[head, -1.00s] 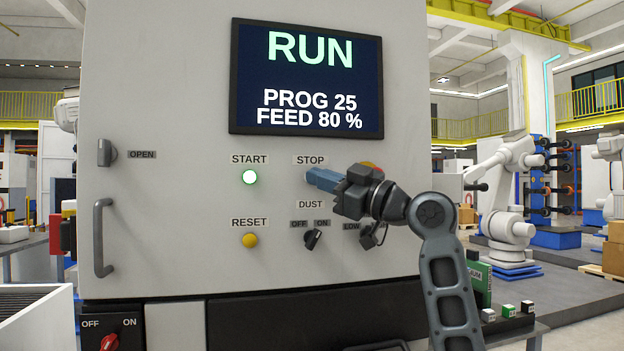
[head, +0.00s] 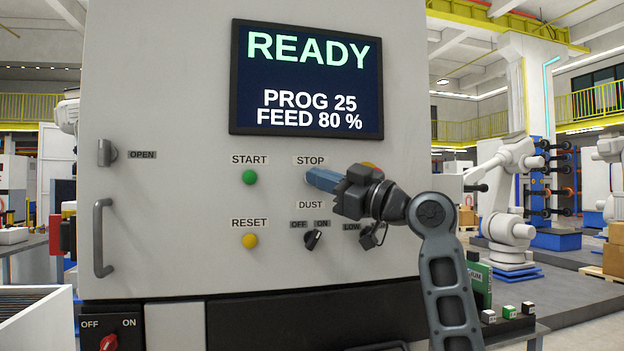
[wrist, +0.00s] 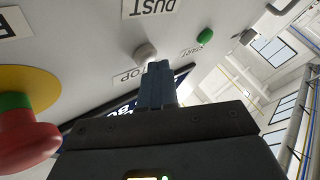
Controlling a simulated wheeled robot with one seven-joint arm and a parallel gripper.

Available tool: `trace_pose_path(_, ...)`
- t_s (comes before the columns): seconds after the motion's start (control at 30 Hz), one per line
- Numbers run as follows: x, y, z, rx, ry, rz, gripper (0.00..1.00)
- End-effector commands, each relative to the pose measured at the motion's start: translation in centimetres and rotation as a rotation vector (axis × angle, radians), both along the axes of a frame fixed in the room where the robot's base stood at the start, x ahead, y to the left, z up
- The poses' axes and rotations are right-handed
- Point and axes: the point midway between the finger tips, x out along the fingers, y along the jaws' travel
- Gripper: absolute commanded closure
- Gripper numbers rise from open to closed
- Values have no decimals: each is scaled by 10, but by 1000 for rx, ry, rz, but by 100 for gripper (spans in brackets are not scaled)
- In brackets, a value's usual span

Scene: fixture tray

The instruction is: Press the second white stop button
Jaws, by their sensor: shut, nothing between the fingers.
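The STOP label (head: 310,160) is on the white machine panel, right of the START label. Below it my gripper (head: 310,179) is shut, with its blue fingertips at the panel, and it covers most of the stop button in the head view. In the wrist view the whitish stop button (wrist: 145,53) shows at the tips of my shut fingers (wrist: 157,66), next to the STOP label; they look to be touching or very close. The screen (head: 307,78) reads READY, PROG 25, FEED 80 %. The green start button (head: 250,177) is unlit.
A yellow reset button (head: 250,241) and a dust switch (head: 312,240) sit lower on the panel. A red mushroom button on a yellow plate (wrist: 25,130) is close beside my gripper in the wrist view. A door handle (head: 103,238) stands out at the left.

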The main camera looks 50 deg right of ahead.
Motion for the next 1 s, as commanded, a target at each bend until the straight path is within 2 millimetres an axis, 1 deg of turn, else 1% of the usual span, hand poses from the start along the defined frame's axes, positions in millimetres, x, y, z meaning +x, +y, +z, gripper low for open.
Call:
trace_pose_path(0.2,-9,6,-1,1,1,-1,100)
trace_pose_path(0.57,-11,7,-1,0,1,0,100)
trace_pose_path(1.0,-42,28,0,0,-1,0,100)
